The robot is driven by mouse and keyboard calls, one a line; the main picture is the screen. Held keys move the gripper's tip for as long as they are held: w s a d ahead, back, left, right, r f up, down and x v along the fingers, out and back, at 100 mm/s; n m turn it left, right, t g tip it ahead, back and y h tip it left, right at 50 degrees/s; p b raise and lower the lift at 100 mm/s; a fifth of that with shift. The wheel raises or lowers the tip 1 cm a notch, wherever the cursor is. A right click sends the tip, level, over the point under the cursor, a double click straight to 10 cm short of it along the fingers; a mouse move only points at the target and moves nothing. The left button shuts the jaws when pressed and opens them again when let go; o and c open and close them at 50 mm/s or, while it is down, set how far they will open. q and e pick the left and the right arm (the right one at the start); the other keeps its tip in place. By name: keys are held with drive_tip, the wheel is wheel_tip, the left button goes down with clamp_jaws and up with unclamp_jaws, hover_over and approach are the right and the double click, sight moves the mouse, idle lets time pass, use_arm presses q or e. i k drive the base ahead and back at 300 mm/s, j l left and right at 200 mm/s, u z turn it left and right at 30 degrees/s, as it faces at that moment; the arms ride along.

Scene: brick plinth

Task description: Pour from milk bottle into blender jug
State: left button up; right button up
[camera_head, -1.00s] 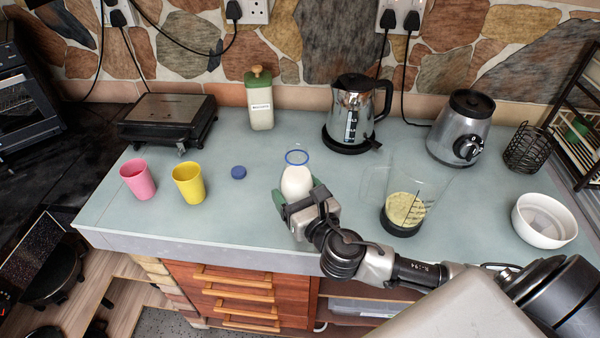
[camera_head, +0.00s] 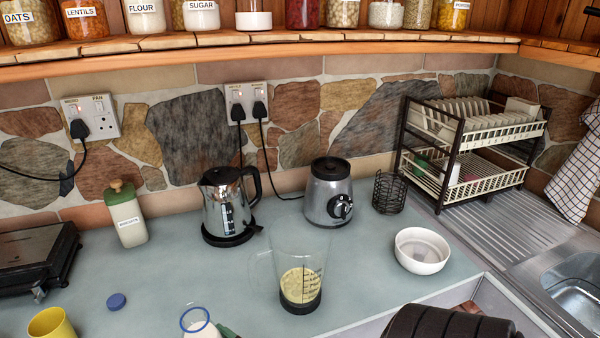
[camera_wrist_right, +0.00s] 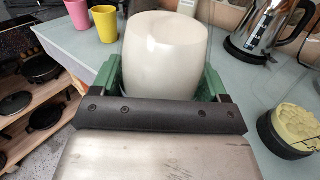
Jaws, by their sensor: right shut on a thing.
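The milk bottle (camera_head: 201,328) shows at the bottom edge of the head view, with a blue ring at its open mouth and white milk inside. In the right wrist view the bottle (camera_wrist_right: 165,55) fills the space between the green fingers of my right gripper (camera_wrist_right: 160,85), which is shut on it. The clear blender jug (camera_head: 300,268) stands upright on the counter to the right of the bottle, with yellowish contents at its bottom and a dark base. The jug (camera_wrist_right: 290,130) also shows at the right of the wrist view. My left gripper is not in view.
A blue cap (camera_head: 116,301) and yellow cup (camera_head: 52,324) are at left. A kettle (camera_head: 226,205), blender base (camera_head: 328,193), wire holder (camera_head: 388,193) and white bowl (camera_head: 422,251) stand behind or right of the jug. A dish rack (camera_head: 470,140) stands by the sink (camera_head: 575,280).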

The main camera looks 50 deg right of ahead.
sight(301, 244)
drive_tip(key=k+l+u, duration=0.1)
drive_tip(key=l, duration=0.35)
drive_tip(key=k+l+u, duration=0.15)
drive_tip(key=l, duration=0.25)
drive_tip(key=k+l+u, duration=0.1)
drive_tip(key=k+l, duration=0.15)
drive_tip(key=l, duration=0.15)
drive_tip(key=k+l+u, duration=0.1)
drive_tip(key=l, duration=0.3)
drive_tip(key=k+l+u, duration=0.15)
drive_tip(key=k+l, duration=0.15)
